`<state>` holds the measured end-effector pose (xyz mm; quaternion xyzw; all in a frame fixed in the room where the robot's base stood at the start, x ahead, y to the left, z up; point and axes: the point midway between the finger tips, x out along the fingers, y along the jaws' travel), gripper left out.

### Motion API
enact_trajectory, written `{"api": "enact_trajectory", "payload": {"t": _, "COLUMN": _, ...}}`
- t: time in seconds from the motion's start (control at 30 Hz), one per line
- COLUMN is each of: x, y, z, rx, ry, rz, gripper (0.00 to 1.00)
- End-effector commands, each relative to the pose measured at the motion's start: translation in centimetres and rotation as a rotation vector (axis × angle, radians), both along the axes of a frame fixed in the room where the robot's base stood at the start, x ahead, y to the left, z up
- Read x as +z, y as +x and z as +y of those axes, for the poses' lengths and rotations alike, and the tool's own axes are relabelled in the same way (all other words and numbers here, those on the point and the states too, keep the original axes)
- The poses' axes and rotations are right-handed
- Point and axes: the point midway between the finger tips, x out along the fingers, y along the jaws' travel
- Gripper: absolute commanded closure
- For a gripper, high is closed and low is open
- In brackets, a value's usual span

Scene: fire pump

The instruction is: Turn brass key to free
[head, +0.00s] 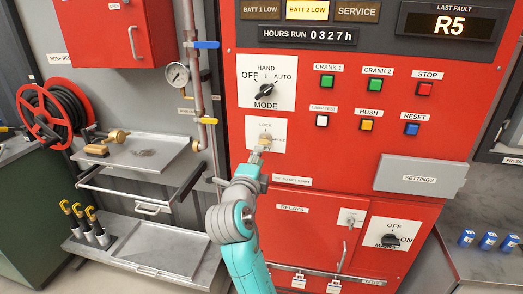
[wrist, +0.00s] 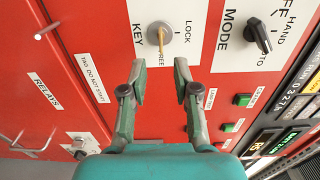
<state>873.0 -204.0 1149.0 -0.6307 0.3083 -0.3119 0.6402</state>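The brass key (wrist: 161,38) sits in a round grey lock on a white plate (wrist: 183,17) marked LOCK, KEY and FREE. In the wrist view it shows as a thin brass bar pointing down the picture, toward the FREE label. I cannot tell how much of that is its turn and how much its length. In the head view the key (head: 265,138) is small, just above my gripper (head: 258,153). In the wrist view my gripper (wrist: 160,70) is open, with its fingers apart and nothing between them. The fingertips are short of the key, roughly centred on it.
The MODE knob (head: 265,90) is on a plate above the key. A TAG DO NOT START label (head: 292,182) and the RELAYS door (head: 300,225) are below. Push buttons (head: 367,125) are to the right. A pipe with a blue lever (head: 206,45) stands to the left.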

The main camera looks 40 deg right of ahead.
Motion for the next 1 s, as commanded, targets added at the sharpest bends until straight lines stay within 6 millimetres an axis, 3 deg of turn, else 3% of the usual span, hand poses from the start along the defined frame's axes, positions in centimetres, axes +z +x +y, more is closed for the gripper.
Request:
{"api": "enact_trajectory", "payload": {"t": 0.1, "x": 0.0, "y": -1.2, "z": 1.6, "rx": 0.002, "ry": 0.001, "rz": 0.001, "gripper": 0.7}}
{"api": "enact_trajectory", "payload": {"t": 0.3, "x": 0.0, "y": -2.4, "z": 3.0, "rx": 0.0, "ry": 0.001, "rz": -0.001, "gripper": 0.7}}
{"api": "enact_trajectory", "payload": {"t": 1.0, "x": -0.4, "y": -2.6, "z": 3.3, "rx": 0.007, "ry": -0.008, "rz": 0.013, "gripper": 0.7}}
